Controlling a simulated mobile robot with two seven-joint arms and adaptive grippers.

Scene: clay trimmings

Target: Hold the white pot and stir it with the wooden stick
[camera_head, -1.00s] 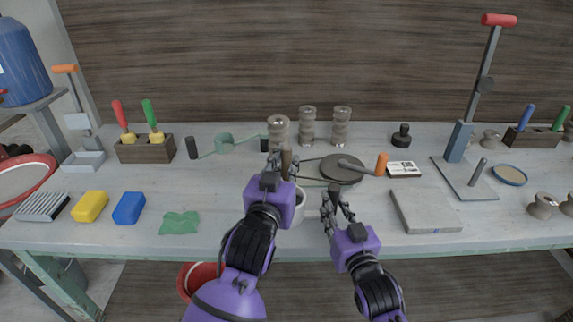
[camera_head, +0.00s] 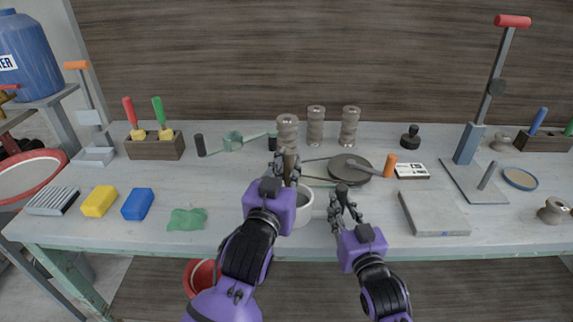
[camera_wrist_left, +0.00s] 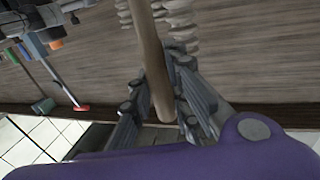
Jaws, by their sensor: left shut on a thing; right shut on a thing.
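The white pot (camera_head: 305,207) stands near the front edge of the table, partly hidden behind my left gripper. My left gripper (camera_head: 285,168) is shut on the upright wooden stick (camera_head: 290,165) above the pot. The stick also runs between its fingers in the left wrist view (camera_wrist_left: 151,55). The stick's lower end is hidden in the head view. My right gripper (camera_head: 341,202) is low at the pot's right side, shut, apparently on the pot's dark handle. Its fingers hide the exact contact.
Behind stand several ribbed clay columns (camera_head: 316,127) and a dark round disc (camera_head: 352,172). A grey slab (camera_head: 434,213) lies to the right, a green cloth (camera_head: 187,219) and blue sponge (camera_head: 138,204) to the left. The tabletop between cloth and pot is clear.

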